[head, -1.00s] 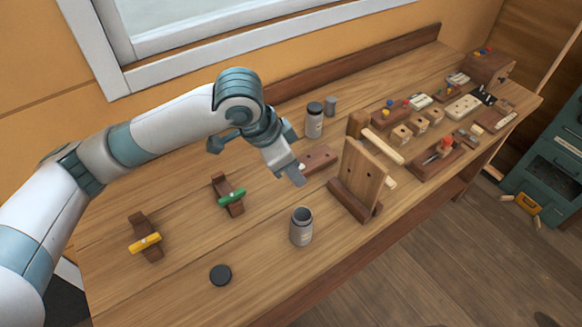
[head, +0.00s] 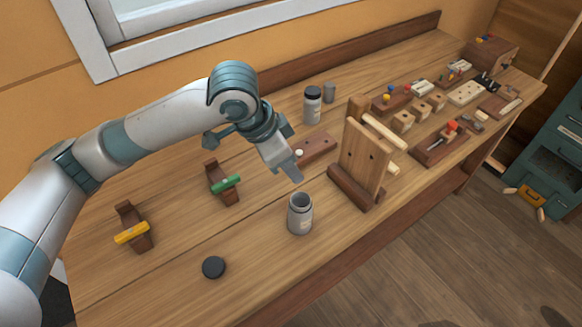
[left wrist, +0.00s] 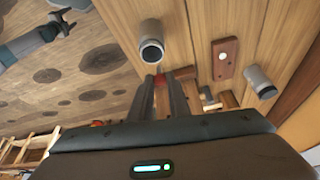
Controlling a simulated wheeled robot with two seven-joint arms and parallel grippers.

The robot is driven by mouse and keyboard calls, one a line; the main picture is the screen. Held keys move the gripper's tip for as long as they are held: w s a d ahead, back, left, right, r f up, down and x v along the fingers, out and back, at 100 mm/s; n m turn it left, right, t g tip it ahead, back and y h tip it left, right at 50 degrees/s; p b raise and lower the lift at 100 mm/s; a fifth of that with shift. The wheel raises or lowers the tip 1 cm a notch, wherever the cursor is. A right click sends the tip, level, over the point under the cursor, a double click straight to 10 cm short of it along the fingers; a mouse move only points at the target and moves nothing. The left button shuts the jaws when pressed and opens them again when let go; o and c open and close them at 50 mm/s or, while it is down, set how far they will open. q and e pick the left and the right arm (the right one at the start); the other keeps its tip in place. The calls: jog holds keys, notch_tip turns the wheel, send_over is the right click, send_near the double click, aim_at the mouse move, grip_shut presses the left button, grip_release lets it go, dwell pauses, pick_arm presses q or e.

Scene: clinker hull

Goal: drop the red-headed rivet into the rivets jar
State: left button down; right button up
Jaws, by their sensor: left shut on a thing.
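My left gripper (head: 297,178) is shut just above and behind the open grey jar (head: 300,215), with its fingertips a little short of the mouth in the head view. In the left wrist view a small red piece (left wrist: 161,81), apparently the rivet's red head, shows between the fingers (left wrist: 161,84). The rivet's shank cannot be made out. The open jar (left wrist: 152,47) stands beyond the fingertips in that view, its dark mouth facing the camera. Its label is too small to read. An arm at the upper left, apparently my right one (left wrist: 62,18), has unclear fingers.
A black lid (head: 213,268) lies front left of the jar. A wooden stand (head: 363,160) rises close on its right. A lidded jar (head: 312,105) and a dark wooden plate (head: 318,148) are behind. Green (head: 225,184) and yellow (head: 132,233) handled pieces lie left.

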pick_arm(q)
jog(key=shift+f, duration=0.2)
jog(key=c, duration=1.6)
grip_release()
jog(key=b+v, duration=0.4)
jog(key=v, duration=1.3)
jog(key=shift+s+a+r, duration=0.1)
jog(key=shift+a+r, duration=0.05)
